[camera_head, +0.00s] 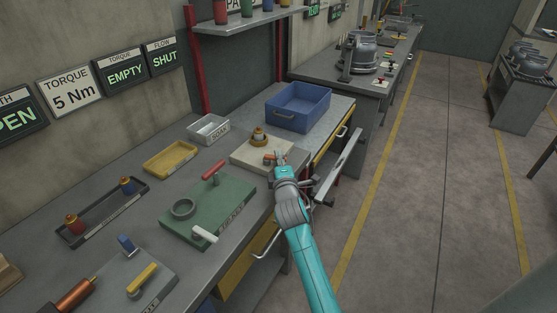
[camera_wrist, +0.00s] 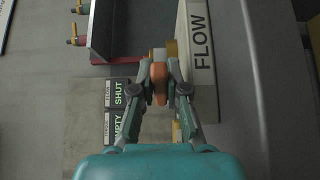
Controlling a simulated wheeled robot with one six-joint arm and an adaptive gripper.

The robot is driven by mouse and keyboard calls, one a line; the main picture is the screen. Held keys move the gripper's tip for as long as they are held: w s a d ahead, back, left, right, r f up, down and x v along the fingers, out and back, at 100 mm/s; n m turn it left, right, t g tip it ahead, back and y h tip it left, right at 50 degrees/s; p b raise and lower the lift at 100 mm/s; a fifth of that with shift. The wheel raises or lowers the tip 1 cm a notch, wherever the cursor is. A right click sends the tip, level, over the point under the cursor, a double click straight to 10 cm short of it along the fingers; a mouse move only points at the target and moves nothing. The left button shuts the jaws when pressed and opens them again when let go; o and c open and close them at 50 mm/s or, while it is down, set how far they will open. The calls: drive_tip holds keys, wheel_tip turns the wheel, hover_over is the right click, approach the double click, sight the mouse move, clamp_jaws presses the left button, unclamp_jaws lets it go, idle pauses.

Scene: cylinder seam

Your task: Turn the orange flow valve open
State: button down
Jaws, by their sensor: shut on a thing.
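The orange flow valve (camera_head: 269,157) sits on a pale block (camera_head: 240,158) on the workbench, beside a brass fitting (camera_head: 259,137). In the wrist view the orange valve handle (camera_wrist: 159,84) is between the fingertips of my gripper (camera_wrist: 159,76), which are closed on it from both sides. The block's face with the word FLOW (camera_wrist: 201,48) is just to the right of the fingers. In the head view my gripper (camera_head: 279,158) reaches the valve from the front right and hides part of it. The flow sign (camera_head: 161,57) on the wall reads SHUT.
A blue bin (camera_head: 299,106) stands behind the block, and a small white tray (camera_head: 208,129) is to its left. A green board (camera_head: 207,211) with a red and a white handle lies to the front left. A torque sign (camera_head: 120,72) reads EMPTY.

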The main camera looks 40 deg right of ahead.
drive_tip(key=shift+w+d+n+t+y, duration=0.2)
drive_tip(key=shift+n+t+y, duration=0.25)
drive_tip(key=shift+n+y, duration=0.5)
drive_tip(key=shift+w+d+n+t+y, duration=0.2)
drive_tip(key=shift+n+t+y, duration=0.3)
drive_tip(key=shift+y, duration=0.8)
drive_tip(key=shift+w+d+n+t+y, duration=0.15)
drive_tip(key=shift+d+n+t+y, duration=0.15)
drive_tip(key=shift+n+y, duration=0.7)
drive_tip(key=n+y, duration=0.1)
drive_tip(key=y, duration=0.1)
drive_tip(key=w+n+y, duration=0.1)
drive_tip(key=n+y, duration=0.1)
drive_tip(key=y, duration=0.1)
drive_tip(key=n+y, duration=0.2)
drive_tip(key=y, duration=0.1)
drive_tip(key=shift+w+d+g, duration=0.25)
drive_tip(key=shift+w+d, duration=0.05)
drive_tip(key=shift+w, duration=0.1)
drive_tip(key=shift+w+a+n+g+y, duration=0.1)
drive_tip(key=shift+w+n+g+y, duration=0.2)
drive_tip(key=shift+n+g+y, duration=0.7)
drive_tip(key=shift+w+a+n+g+y, duration=0.1)
drive_tip(key=shift+w+n+g+y, duration=0.15)
drive_tip(key=shift+n+y, duration=0.75)
drive_tip(key=shift+w+a+n+g+y, duration=0.1)
drive_tip(key=shift+w+n+g+y, duration=0.35)
drive_tip(key=shift+y, duration=1.1)
drive_tip(key=shift+s+g, duration=0.1)
drive_tip(key=shift+g, duration=0.2)
